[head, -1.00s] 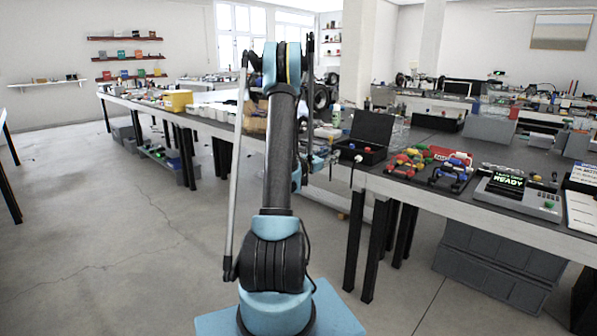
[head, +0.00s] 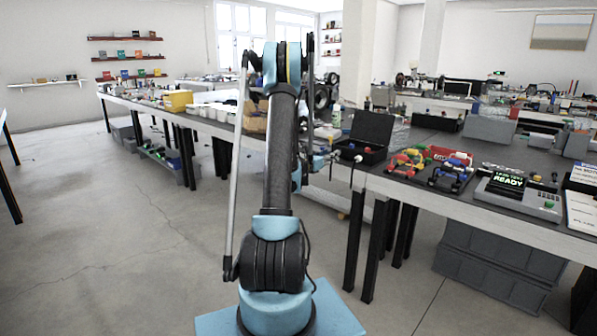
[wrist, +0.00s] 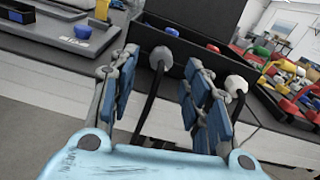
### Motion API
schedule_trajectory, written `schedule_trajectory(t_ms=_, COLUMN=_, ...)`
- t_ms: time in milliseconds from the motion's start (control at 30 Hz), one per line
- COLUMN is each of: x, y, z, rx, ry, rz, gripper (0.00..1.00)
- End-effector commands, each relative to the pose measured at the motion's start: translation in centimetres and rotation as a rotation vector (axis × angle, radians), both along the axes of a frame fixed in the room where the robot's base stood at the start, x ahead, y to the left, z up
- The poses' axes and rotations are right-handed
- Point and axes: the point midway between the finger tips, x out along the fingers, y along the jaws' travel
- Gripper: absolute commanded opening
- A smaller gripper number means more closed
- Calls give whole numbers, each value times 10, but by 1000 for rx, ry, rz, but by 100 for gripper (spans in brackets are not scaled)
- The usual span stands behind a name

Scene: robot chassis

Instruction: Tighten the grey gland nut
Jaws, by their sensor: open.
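A black box (wrist: 187,55) with its lid raised stands at the bench edge; it also shows in the head view (head: 372,127). Two pale gland nuts with black cables hang on its near side. One light grey nut (wrist: 160,58) appears in the gap between my fingertips. The other, a paler nut (wrist: 236,84), lies just right of my right finger. My gripper (wrist: 163,66) is open with blue-padded fingers. I cannot tell whether the fingers touch the nut. In the head view, my gripper (head: 322,162) is small and partly hidden by my arm.
Floor left of my arm is clear.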

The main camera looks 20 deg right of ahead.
Motion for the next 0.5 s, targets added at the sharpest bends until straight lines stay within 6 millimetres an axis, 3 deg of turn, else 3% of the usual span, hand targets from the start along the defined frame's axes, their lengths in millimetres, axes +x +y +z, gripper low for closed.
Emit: schedule_trajectory(t_ms=500, x=-32, y=78, z=0, rx=1, ry=-1, rz=2, gripper=44)
